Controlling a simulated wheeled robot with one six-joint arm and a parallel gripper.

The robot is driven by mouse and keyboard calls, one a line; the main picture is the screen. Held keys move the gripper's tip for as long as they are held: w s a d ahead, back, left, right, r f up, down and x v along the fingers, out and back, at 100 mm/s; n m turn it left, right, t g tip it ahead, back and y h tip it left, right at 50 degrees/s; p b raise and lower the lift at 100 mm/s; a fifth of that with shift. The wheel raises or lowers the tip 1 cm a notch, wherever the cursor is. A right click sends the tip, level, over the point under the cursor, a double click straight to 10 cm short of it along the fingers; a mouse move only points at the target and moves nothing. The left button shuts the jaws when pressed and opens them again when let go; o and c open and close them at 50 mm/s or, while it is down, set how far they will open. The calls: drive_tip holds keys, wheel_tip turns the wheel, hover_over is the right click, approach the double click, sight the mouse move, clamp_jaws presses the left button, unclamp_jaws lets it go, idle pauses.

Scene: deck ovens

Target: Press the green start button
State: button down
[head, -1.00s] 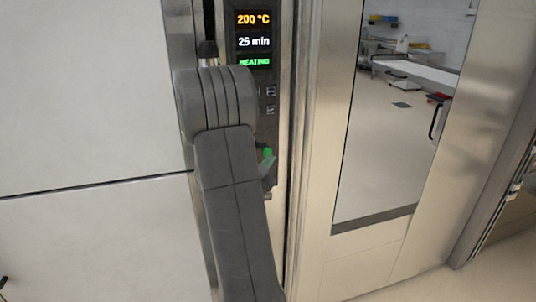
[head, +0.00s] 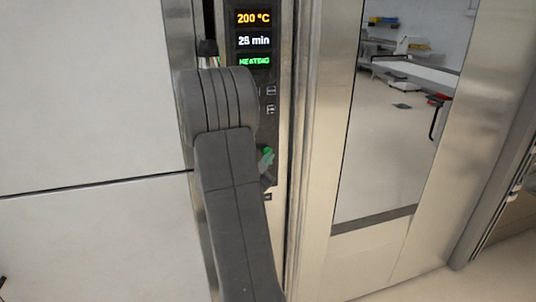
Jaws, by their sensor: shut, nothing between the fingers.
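The green start button (head: 267,151) shows low on the dark control panel (head: 271,130), just right of my arm. A small grey-green piece beside and just below the button looks like the tip of my gripper (head: 266,164). It overlaps the button's lower edge in this view; I cannot tell whether it touches. The rest of my gripper is hidden behind my dark grey arm. The gripper is shut and holds nothing. The panel's display (head: 254,39) shows 200 °C, a minutes line and green HEATING text.
A tall steel oven door (head: 400,240) with a long glass window (head: 385,140) stands to the right of the panel. Pale flat panels (head: 90,100) fill the left side. Small marked keys (head: 270,108) sit above the green button.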

drive_tip(key=shift+w+a, duration=0.1)
drive_tip(key=shift+w, duration=0.2)
drive_tip(key=shift+s, duration=0.15)
idle(0.5)
drive_tip(key=shift+s+d+b, duration=0.25)
drive_tip(key=shift+s+b, duration=0.3)
drive_tip(key=shift+s, duration=0.15)
drive_tip(key=s, duration=0.1)
drive_tip(key=s+d+b, duration=0.1)
drive_tip(key=s, duration=0.1)
drive_tip(key=s+b, duration=0.1)
drive_tip(key=shift+s+d, duration=0.3)
drive_tip(key=shift+s, duration=0.05)
drive_tip(key=shift+w, duration=0.1)
idle(0.3)
